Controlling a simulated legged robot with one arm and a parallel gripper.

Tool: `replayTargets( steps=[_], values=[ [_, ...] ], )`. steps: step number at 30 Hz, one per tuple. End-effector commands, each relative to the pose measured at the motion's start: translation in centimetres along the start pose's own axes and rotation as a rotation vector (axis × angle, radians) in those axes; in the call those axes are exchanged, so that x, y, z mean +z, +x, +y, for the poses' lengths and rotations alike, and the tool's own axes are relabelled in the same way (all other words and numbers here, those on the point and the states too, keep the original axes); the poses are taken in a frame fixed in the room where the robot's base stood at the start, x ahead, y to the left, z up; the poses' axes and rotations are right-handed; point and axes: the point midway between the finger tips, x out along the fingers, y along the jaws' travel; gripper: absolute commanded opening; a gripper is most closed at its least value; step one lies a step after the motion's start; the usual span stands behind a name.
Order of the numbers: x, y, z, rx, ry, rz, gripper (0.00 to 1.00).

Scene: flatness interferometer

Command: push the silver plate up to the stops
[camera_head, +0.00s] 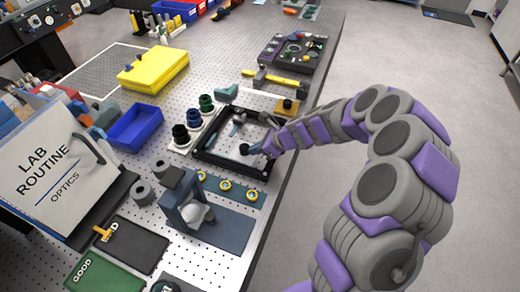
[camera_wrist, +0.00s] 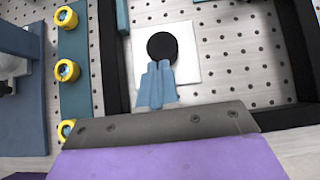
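The silver plate (camera_wrist: 184,68) is a small, pale square with a round black knob (camera_wrist: 161,44) on top. It lies inside a black frame (camera_wrist: 300,45) on a perforated surface. In the head view, the knob (camera_head: 244,148) shows in the frame (camera_head: 205,157), but my arm's end partly covers the plate. My gripper (camera_wrist: 158,68) has its blue-grey fingers together at the near side of the knob; I cannot tell whether they touch it. It also shows in the head view (camera_head: 254,149). Blue-grey bars at the wrist view's top edge (camera_wrist: 122,18) may be the stops.
A blue strip with several yellow rings (camera_wrist: 67,70) runs beside the frame. A dark blue block fixture (camera_head: 220,228) stands in front of it. Black, blue and green knobs (camera_head: 193,117) stand left of the frame. The table edge is close on the right.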

Motion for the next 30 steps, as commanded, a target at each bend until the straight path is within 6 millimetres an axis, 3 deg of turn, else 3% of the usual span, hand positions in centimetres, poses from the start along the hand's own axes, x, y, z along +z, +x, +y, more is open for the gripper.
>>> replayTargets(
  steps=[8, 21, 30],
  values=[
    [1.0, 0.6, -0.2, 0.004, 0.004, -0.003, 0.00],
    [6.1, 6.0, -0.1, -0.001, -0.002, 0.003, 0.00],
    [6.3, 6.5, -0.1, 0.002, 0.002, -0.001, 0.00]
  ],
)
